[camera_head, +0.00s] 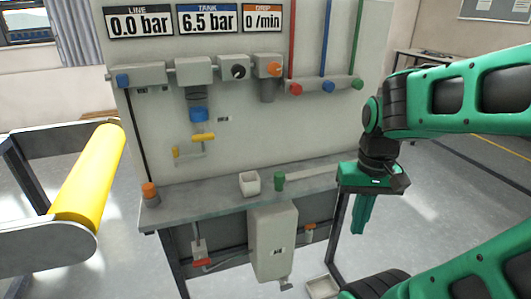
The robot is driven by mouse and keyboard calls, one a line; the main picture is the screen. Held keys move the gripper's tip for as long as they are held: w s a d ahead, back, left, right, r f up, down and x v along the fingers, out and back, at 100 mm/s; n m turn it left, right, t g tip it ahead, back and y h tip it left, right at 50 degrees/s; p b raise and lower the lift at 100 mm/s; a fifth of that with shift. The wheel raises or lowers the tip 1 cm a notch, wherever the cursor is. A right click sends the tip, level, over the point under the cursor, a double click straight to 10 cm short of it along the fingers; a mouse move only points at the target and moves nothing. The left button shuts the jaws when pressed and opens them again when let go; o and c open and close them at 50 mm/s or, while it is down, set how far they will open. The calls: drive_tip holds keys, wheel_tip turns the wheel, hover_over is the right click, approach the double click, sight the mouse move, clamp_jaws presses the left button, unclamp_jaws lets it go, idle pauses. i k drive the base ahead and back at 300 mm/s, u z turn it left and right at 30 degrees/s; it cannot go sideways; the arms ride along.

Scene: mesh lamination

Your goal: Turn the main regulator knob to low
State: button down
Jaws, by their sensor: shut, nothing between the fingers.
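A panel (310,130) stands ahead with a row of grey valve units along its upper part. A round black knob with a white pointer mark (238,71) sits on one unit and looks like the regulator knob; its scale is too small to read. My green gripper (361,230) hangs at the right, in front of the panel's right edge and well below and right of the knob. Its fingers point down, shut and empty, touching nothing visible.
A blue knob (123,80), an orange knob (275,69) and hose fittings flank the row. A yellow roller (90,180) stands left.

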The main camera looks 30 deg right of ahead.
sight(238, 71)
drive_tip(key=z, duration=0.2)
drive_tip(key=k, duration=1.45)
drive_tip(key=u, duration=0.5)
drive_tip(key=i, duration=1)
drive_tip(key=z, duration=0.05)
